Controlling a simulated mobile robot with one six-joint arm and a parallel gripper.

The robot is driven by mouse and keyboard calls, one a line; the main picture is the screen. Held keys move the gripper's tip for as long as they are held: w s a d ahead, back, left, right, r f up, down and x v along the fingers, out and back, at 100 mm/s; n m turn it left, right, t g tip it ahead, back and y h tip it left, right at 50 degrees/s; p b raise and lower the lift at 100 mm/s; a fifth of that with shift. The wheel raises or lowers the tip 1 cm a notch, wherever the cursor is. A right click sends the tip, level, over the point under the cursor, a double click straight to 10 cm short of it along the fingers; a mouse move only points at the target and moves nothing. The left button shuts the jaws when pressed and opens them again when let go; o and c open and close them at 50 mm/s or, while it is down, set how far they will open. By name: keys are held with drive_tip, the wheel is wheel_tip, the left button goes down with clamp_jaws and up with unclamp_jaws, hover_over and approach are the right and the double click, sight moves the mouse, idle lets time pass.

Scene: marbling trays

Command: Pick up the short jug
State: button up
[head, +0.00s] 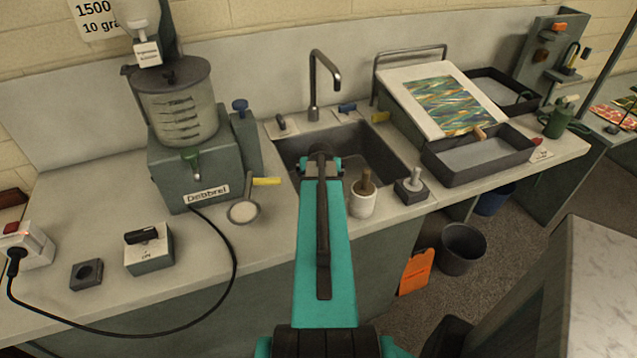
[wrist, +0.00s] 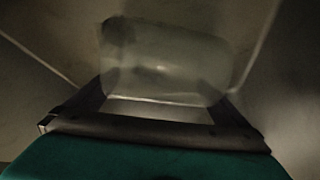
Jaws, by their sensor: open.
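A pale, see-through vessel (wrist: 165,60), which looks like the short jug, shows in the wrist view. It is blurred and dim, with its sides running across the picture, and it appears to be inside the sink. In the head view my arm hides that spot, and I cannot make out the jug there. My gripper (wrist: 162,100) is open, with one finger on each side of the vessel's near part. I cannot tell whether the fingers touch it. In the head view my gripper (head: 322,168) is over the sink, its fingertips hidden.
The sink (head: 375,150) has walls close around my gripper, and a tall faucet (head: 313,85) stands behind it. A white mortar with a pestle (head: 363,203) and a small dark block with a knob (head: 411,191) stand at its front right. A strainer (head: 243,211) lies left.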

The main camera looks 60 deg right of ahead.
drive_tip(key=c, duration=1)
drive_tip(key=shift+r, duration=0.15)
wheel_tip(320, 180, up, 18)
drive_tip(key=b, duration=0.3)
drive_tip(key=s+d+b, duration=0.1)
drive_tip(key=s+d, duration=0.1)
drive_tip(key=s, duration=0.3)
drive_tip(key=s+d+b, duration=0.1)
drive_tip(key=s, duration=0.5)
drive_tip(key=s+d+b, duration=0.1)
drive_tip(key=s+d, duration=0.1)
drive_tip(key=s, duration=0.4)
drive_tip(key=shift+s+d, duration=0.1)
drive_tip(key=shift+d, duration=0.2)
